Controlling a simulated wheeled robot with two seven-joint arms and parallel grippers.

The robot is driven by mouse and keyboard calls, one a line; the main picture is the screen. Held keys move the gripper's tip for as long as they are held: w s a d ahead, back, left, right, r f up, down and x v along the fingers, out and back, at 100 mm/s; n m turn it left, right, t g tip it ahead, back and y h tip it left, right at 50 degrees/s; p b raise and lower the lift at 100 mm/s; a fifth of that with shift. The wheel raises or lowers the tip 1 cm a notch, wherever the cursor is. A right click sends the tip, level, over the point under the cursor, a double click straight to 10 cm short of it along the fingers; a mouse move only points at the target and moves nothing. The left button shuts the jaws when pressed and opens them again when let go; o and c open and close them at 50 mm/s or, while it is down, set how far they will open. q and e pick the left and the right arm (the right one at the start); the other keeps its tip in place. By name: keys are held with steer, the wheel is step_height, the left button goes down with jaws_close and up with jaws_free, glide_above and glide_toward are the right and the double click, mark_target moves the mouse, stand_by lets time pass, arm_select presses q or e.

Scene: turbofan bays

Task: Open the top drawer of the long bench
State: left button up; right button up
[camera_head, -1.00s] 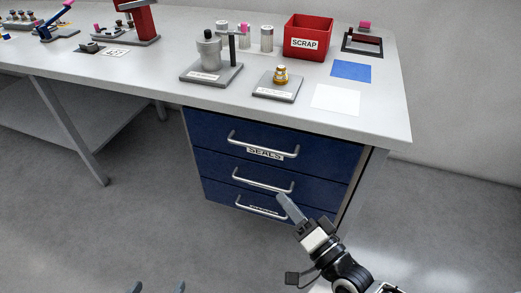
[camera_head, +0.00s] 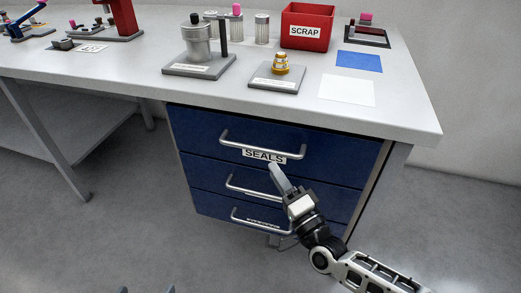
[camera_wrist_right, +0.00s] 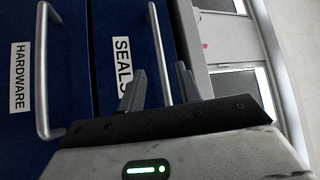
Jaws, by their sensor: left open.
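The long bench (camera_head: 120,78) has a blue drawer unit under its right part, with its drawers shut. The top drawer (camera_head: 335,161) has a silver bar handle (camera_head: 262,146) and a SEALS label (camera_head: 264,157). My right gripper (camera_head: 274,172) is just below and in front of that handle. In the right wrist view its fingers (camera_wrist_right: 160,72) are apart, and the top handle (camera_wrist_right: 157,42) appears between them; I cannot tell whether they touch it. My left gripper (camera_head: 147,290) is open and empty at the bottom edge, only its fingertips showing.
Two lower drawers have similar handles, the middle (camera_head: 257,190) and bottom (camera_head: 260,220). The middle drawer's HARDWARE label (camera_wrist_right: 19,77) shows in the wrist view. A red SCRAP bin (camera_head: 307,27) and fixtures stand on the bench. The floor (camera_head: 120,225) in front is clear.

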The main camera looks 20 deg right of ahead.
mark_target(261, 149)
steer(key=x, duration=0.8)
steer(key=shift+c, duration=0.3)
jaws_close()
